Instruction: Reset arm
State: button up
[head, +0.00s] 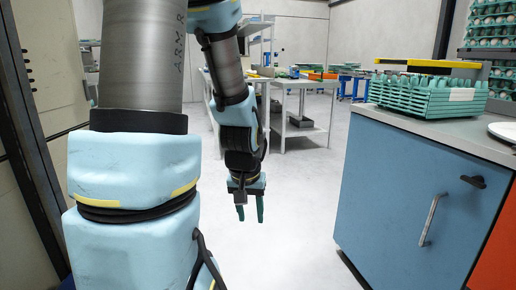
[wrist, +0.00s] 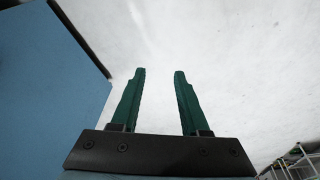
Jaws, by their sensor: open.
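My gripper (head: 250,212) hangs pointing down over the bare floor in the head view, left of the blue cabinet. Its two green fingers are apart with nothing between them. In the wrist view my gripper (wrist: 160,80) also shows open and empty against the pale floor. My arm comes down through the left half of the head view and is bent, with the gripper low.
A blue cabinet (head: 400,190) stands at right, with stacked green egg trays (head: 428,97) on its grey top. It also shows in the wrist view (wrist: 45,90). White tables (head: 305,88) stand at the back. The floor (head: 290,210) between is clear.

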jog(key=s+a+r, duration=0.3)
jog(key=a, duration=0.1)
jog(key=w+p+v, duration=0.2)
jog(key=p+v, duration=0.9)
jog(key=w+d+r+p+v, duration=0.1)
jog(key=w+p+v, duration=0.1)
jog(key=p+v, duration=0.9)
jog(key=shift+a+r+n+g+y+p, duration=0.2)
jog(key=shift+r+n+g+y+p, duration=0.15)
jog(key=shift+p, duration=0.2)
jog(key=shift+o, duration=0.2)
jog(key=shift+s+f, duration=0.1)
